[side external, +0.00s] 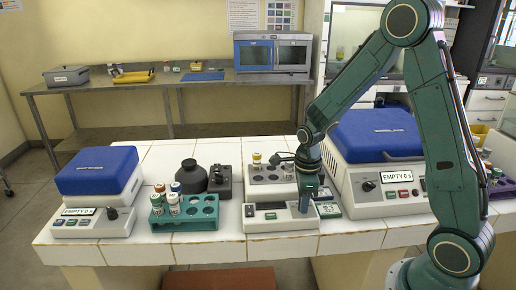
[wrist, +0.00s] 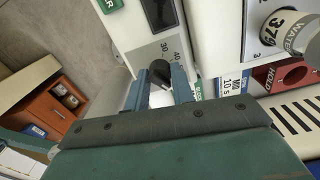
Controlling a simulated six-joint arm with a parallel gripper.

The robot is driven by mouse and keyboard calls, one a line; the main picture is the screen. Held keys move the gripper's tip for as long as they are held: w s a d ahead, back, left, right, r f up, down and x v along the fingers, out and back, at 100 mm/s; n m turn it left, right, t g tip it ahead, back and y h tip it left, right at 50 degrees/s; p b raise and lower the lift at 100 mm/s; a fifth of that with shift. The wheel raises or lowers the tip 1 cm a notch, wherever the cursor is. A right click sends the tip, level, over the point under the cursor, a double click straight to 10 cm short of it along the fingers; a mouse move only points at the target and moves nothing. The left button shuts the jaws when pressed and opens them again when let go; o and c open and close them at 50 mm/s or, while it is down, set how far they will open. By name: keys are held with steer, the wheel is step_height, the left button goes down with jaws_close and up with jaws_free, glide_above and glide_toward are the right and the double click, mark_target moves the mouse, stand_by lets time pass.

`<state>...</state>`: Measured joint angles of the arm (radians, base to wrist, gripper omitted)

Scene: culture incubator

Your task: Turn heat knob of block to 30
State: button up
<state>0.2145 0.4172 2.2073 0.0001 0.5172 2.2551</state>
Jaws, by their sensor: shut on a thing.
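The block (side external: 270,223) is a low white unit with a dark display at the front middle of the tiled bench. Its heat knob (wrist: 160,70) is small and dark and shows in the wrist view between my fingers, close to the printed marks 30 and 40. My gripper (wrist: 158,90) points down over the right end of the block, with its blue-grey fingers shut on the knob. My gripper also shows in the side view (side external: 304,207), where it hides the knob. I cannot tell exactly which mark the knob points to.
A blue-lidded unit (side external: 378,145) stands close on the right, and a smaller one (side external: 97,171) at the far left. A labelled vial (wrist: 285,28) is close in the wrist view.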

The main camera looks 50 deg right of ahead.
steer(key=shift+n, duration=0.3)
steer(key=n, duration=0.9)
steer(key=shift+n, duration=0.4)
steer(key=n, duration=0.3)
steer(key=shift+n, duration=0.4)
steer(key=n, duration=0.5)
steer(key=shift+n, duration=2.4)
